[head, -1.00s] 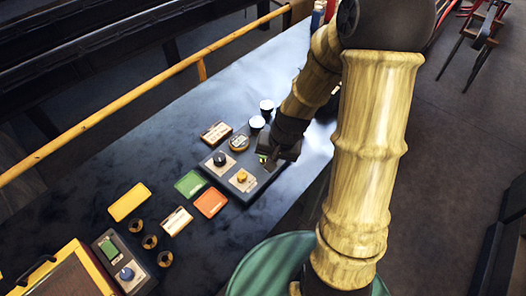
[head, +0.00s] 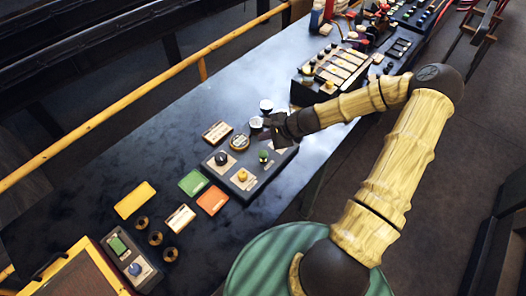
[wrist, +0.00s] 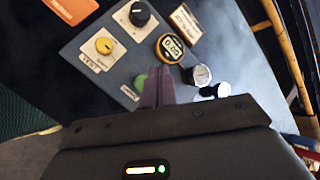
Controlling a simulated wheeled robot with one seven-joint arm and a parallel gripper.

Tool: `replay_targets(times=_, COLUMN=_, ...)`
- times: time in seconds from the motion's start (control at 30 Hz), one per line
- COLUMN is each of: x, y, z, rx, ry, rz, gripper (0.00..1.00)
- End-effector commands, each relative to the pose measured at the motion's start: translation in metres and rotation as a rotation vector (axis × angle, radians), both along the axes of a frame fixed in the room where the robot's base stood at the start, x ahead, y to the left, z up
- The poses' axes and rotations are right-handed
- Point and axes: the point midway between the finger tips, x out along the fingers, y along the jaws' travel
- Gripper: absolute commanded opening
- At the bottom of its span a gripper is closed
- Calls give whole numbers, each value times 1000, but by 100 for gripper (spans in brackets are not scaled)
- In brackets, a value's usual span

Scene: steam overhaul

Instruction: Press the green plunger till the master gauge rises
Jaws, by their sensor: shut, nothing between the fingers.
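The green plunger (head: 263,156) stands on a dark control box (head: 262,183) beside a yellow knob and a black knob. My gripper (head: 262,134) is shut and empty, above the far edge of the box and apart from the plunger in the head view. In the wrist view the shut fingers (wrist: 158,80) partly cover the green plunger (wrist: 140,84).
Two small white-topped round items (head: 256,123) stand close to my gripper. Green (head: 193,182) and orange (head: 212,200) cards lie left of the box. A larger panel with several keys (head: 335,72) stands further back. A yellow rail (head: 150,98) runs along the table's far side.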

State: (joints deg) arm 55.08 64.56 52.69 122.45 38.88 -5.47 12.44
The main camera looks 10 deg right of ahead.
Motion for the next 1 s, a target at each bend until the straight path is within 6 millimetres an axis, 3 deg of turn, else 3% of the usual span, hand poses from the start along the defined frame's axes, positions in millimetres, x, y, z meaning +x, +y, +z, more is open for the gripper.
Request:
replay_targets(times=0.2, x=11, y=-9, z=5, rx=67, ry=8, rz=-90, gripper=0)
replay_targets(times=0.57, x=11, y=-9, z=3, rx=65, ry=7, rz=-88, gripper=0)
replay_targets(times=1.0, x=10, y=-9, z=-42, rx=65, ry=8, rz=-88, gripper=0)
